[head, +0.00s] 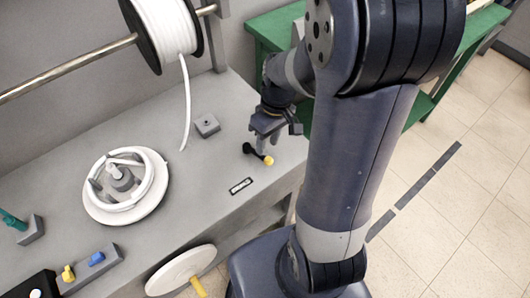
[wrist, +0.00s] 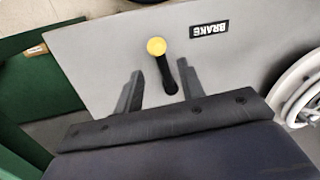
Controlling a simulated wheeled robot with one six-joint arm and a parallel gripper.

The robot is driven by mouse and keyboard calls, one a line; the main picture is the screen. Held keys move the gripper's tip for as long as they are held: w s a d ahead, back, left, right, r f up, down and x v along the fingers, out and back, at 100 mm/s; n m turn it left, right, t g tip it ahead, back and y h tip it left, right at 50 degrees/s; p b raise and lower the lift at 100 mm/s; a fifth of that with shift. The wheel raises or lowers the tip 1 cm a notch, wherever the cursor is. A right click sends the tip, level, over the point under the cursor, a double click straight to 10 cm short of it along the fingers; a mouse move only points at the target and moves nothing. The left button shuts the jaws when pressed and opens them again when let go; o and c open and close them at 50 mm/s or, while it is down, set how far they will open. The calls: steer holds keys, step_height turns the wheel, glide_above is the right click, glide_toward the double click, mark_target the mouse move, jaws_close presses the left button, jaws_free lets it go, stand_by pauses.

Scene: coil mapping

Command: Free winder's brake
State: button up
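The brake lever (head: 257,153) is a short black bar with a yellow knob, on the grey bench top beside a black label. In the wrist view the lever (wrist: 167,72) runs from its black lower end up to the yellow knob, and the label (wrist: 209,29) reads BRAKE. My gripper (head: 265,140) is just over the lever. In the wrist view my gripper (wrist: 159,68) is open, with one finger on each side of the lever. The lever appears nearer the right finger. I cannot tell whether either finger touches it.
The winder (head: 157,187) with its white ring stands left on the bench. A white spool (head: 165,30) hangs on a rod, its strand trailing down. A small grey block (head: 207,125) lies near my gripper. A white disc with a yellow handle (head: 183,268) is at the bench front. A green table (head: 270,28) stands behind.

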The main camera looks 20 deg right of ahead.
steer(key=f, duration=0.3)
steer(key=a+f, duration=0.1)
steer(key=f, duration=0.1)
steer(key=shift+s+f, duration=0.15)
steer(key=shift+s, duration=0.1)
steer(key=shift+c, duration=0.6)
jaws_close()
